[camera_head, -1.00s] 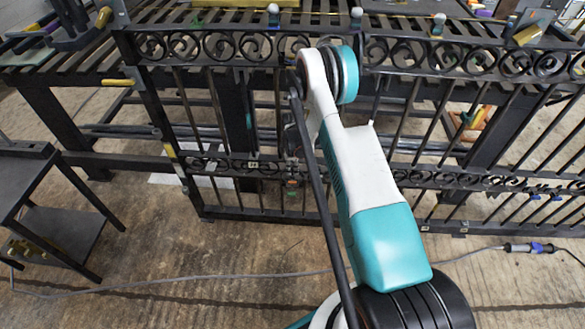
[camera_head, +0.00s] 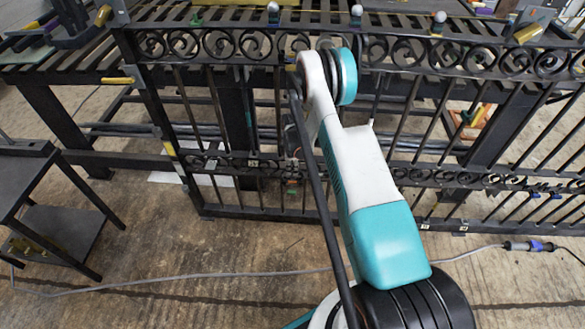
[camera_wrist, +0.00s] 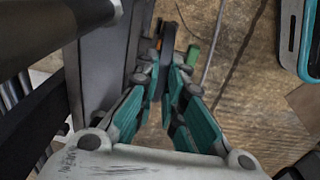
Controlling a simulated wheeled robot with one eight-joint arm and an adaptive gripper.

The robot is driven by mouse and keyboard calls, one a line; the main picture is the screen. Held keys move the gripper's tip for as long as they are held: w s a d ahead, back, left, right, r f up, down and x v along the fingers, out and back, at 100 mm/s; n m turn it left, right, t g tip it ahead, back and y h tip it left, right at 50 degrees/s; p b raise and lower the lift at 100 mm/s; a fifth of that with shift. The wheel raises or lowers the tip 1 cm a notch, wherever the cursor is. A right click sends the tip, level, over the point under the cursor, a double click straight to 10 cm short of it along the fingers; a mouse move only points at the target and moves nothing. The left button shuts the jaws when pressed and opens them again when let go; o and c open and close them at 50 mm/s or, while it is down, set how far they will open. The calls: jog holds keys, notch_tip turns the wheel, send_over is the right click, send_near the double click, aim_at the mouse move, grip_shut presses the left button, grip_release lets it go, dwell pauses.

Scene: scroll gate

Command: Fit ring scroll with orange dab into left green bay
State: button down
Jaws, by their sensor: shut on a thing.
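My gripper (camera_wrist: 165,62) has teal fingers, closed at the tips on a dark scroll piece (camera_wrist: 167,38) in the wrist view. In the head view, my white and teal arm reaches to the dark gate (camera_head: 250,163) and largely hides the gripper. The left green bay is not clearly visible there.
Scrollwork (camera_head: 185,43) runs along the gate's upper rail, with vertical bars below. A dark side table (camera_head: 22,175) stands at the left. A grey cable (camera_head: 190,281) lies across the floor. A box with coloured pieces (camera_head: 466,122) is behind the gate.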

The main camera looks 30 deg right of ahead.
jog(key=shift+f, duration=0.35)
dwell(0.3)
jog(key=c, duration=1.6)
grip_release()
jog(key=shift+c, duration=0.2)
jog(key=shift+r, duration=0.1)
notch_tip(320, 180, up, 12)
